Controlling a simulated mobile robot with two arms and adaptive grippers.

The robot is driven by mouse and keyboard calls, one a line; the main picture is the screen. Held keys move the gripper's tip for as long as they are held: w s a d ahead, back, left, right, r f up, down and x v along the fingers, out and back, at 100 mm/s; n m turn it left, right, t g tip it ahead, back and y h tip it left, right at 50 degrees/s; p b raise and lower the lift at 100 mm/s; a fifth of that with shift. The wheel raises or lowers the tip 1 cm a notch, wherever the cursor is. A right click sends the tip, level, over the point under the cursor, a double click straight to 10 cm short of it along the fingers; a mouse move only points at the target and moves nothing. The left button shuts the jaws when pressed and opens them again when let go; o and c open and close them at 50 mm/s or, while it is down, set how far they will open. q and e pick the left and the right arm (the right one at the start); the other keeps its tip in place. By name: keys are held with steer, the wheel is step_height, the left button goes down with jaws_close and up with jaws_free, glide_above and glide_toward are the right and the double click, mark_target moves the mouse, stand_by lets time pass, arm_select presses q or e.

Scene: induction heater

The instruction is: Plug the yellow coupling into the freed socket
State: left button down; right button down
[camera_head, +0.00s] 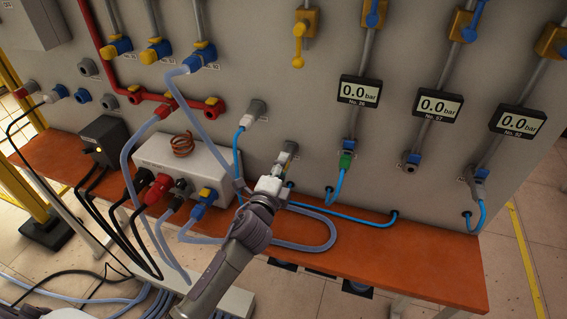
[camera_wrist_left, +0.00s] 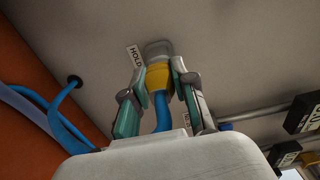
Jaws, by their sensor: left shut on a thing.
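My left gripper (camera_head: 280,172) reaches up to the wall panel at a grey socket (camera_head: 291,148). In the left wrist view its fingers (camera_wrist_left: 157,88) are shut around the yellow coupling (camera_wrist_left: 158,76), which has a blue hose (camera_wrist_left: 162,112) running back from it. The coupling's front end meets the grey socket (camera_wrist_left: 158,48) beside a HOLD label (camera_wrist_left: 135,55); how deep it sits cannot be told. In the head view the gripper hides the coupling. A socket with a blue collar (camera_head: 411,160) under the middle gauge has no hose on it. My right gripper is not in view.
A green coupling (camera_head: 347,160) and a grey coupling (camera_head: 478,178) with blue hoses are on neighbouring sockets. A white coupling (camera_head: 247,120) is on the left. A white box (camera_head: 190,160) with cables stands on the orange shelf (camera_head: 420,260). A loop of grey hose (camera_head: 320,235) lies near my arm.

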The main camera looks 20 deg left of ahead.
arm_select(q)
steer(key=shift+s, duration=0.1)
steer(key=shift+s+a+p, duration=0.1)
steer(key=shift+s+p, duration=0.3)
steer(key=shift+s, duration=2.55)
